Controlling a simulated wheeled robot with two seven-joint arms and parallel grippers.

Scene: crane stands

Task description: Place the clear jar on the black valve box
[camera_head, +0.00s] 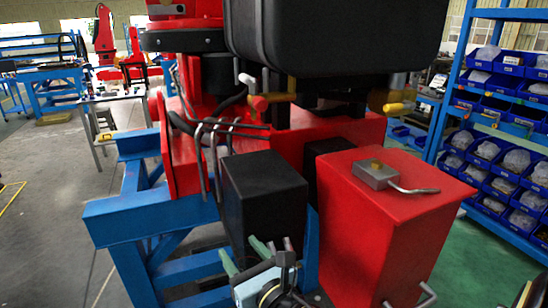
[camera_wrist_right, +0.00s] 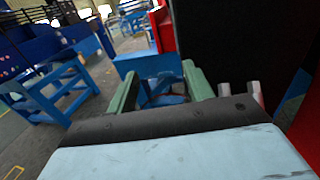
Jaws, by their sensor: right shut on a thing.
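The black valve box (camera_head: 264,188) stands in the middle of the head view, beside a red box, with its flat top bare. In the right wrist view a large dark face (camera_wrist_right: 240,45) fills the upper right; it looks like the same box. My right gripper (camera_head: 245,254) is low in front of the black box, below its top. Its green fingers also show in the right wrist view (camera_wrist_right: 160,88), spread apart around a thing. The clear jar is see-through and I cannot make out its outline between them. My left gripper is not in view.
A red box (camera_head: 390,220) with a grey latch and handle (camera_head: 378,175) stands right of the black box. Bent metal pipes (camera_head: 215,145) rise behind left. A blue frame (camera_head: 130,215) lies left. A large black housing (camera_head: 335,35) overhangs behind. Blue shelving (camera_head: 500,130) stands at right.

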